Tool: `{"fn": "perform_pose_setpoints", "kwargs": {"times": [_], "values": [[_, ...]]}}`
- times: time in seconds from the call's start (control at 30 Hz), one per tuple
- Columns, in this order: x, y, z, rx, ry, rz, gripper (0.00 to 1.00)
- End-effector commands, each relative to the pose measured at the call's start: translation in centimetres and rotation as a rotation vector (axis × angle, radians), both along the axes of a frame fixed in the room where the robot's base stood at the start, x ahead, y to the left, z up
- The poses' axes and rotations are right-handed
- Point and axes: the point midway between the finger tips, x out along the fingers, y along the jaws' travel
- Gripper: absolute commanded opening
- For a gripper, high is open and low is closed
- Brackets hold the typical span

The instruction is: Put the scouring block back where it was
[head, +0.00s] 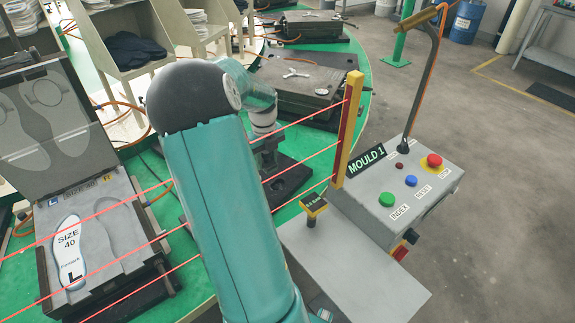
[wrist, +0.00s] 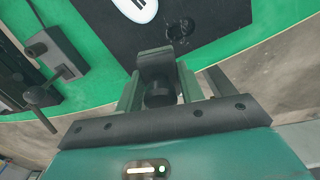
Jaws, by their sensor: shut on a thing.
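My gripper (wrist: 159,80) is shut on a dark grey block with a rounded black part, which I take to be the scouring block (wrist: 156,63). In the wrist view it sits between the two fingers, above a black plate (wrist: 200,22) with a white oval mark. Whether the block touches the plate I cannot tell. In the head view my gripper (head: 268,150) is past my teal arm, over the black plate (head: 290,178) on the green carousel; my arm hides part of it.
An open mould (head: 110,240) with a white size 40 insole (head: 70,250) lies at left. Red beams cross in front of the carousel (head: 350,60). A yellow post (head: 350,125) and the button console (head: 400,195) stand at right. A closed mould (head: 300,85) lies behind.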

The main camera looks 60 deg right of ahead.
Motion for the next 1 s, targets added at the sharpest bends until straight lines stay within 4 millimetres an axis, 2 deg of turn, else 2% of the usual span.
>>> {"fn": "perform_pose_setpoints", "kwargs": {"times": [0.3, 0.5, 0.8, 1.0], "values": [[-1.0, -7.0, -3.3, 0.000, 0.001, -0.005, 0.09], [-1.1, -10.1, -6.8, 0.001, 0.000, -0.004, 0.09], [-1.1, -12.3, -9.2, 0.002, -0.001, -0.003, 0.09], [-1.1, -12.3, -11.9, 0.001, 0.000, -0.002, 0.09]]}}
